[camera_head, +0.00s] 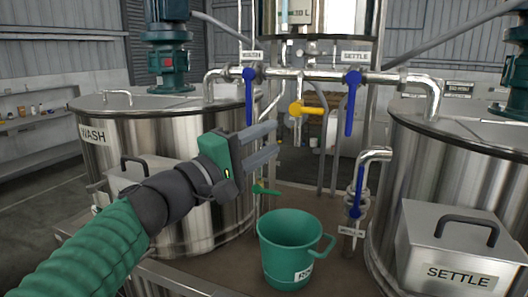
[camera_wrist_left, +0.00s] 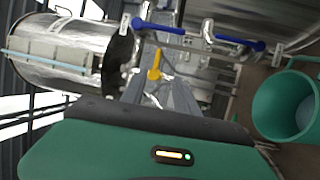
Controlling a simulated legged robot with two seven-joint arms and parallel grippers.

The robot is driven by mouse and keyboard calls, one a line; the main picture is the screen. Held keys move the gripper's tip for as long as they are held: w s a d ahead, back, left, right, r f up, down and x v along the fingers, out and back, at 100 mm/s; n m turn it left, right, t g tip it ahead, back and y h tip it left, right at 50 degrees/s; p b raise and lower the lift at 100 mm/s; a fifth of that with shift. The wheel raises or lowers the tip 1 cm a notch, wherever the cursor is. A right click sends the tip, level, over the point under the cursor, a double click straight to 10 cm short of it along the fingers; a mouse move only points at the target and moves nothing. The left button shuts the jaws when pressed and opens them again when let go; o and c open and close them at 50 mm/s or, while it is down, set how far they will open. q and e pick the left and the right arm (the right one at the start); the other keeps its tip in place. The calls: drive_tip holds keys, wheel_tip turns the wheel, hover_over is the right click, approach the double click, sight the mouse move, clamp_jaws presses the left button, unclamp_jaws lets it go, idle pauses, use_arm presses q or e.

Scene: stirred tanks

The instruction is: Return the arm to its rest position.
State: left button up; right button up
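My left arm comes in from the left in the head view, bent up towards the middle. Its left gripper (camera_head: 274,139) is raised in front of the pipes, above and left of the green bucket (camera_head: 284,262). Its two grey fingers are apart with nothing visible between them. The bucket stands upright on the brown platform, apart from the gripper. In the left wrist view the bucket (camera_wrist_left: 299,104) shows at the right edge. My right gripper is not in view.
The WASH tank (camera_head: 185,135) stands left and the SETTLE tank (camera_head: 415,165) right. Blue-handled valves (camera_head: 352,92) and a yellow-handled valve (camera_head: 305,108) hang from the pipe behind the gripper. A green lever (camera_head: 266,189) is just below it. A SETTLE box (camera_head: 450,245) is front right.

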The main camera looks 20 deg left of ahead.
use_arm(q)
drive_tip(key=shift+s+a, duration=0.1)
drive_tip(key=shift+s, duration=0.15)
drive_tip(key=shift+f, duration=0.1)
drive_tip(key=s+d+f+m+g+y+p, duration=0.15)
drive_tip(key=f+g, duration=0.25)
drive_tip(key=f, duration=1)
drive_tip(key=d+f+m+g+y, duration=0.2)
drive_tip(key=f+g, duration=0.2)
drive_tip(key=f, duration=1)
drive_tip(key=s+a+f+m+g+y, duration=0.2)
drive_tip(key=s+f+m+g, duration=0.2)
drive_tip(key=s+f, duration=0.5)
drive_tip(key=s+a+f+m+g+y+p, duration=0.1)
drive_tip(key=s+a+f+m+g+y, duration=0.1)
drive_tip(key=s+f+m, duration=0.3)
drive_tip(key=s+f+g+y, duration=0.1)
drive_tip(key=s+f, duration=0.3)
drive_tip(key=f, duration=0.6)
drive_tip(key=shift+a+g, duration=0.2)
drive_tip(key=shift+g, duration=0.2)
drive_tip(key=shift+w, duration=0.15)
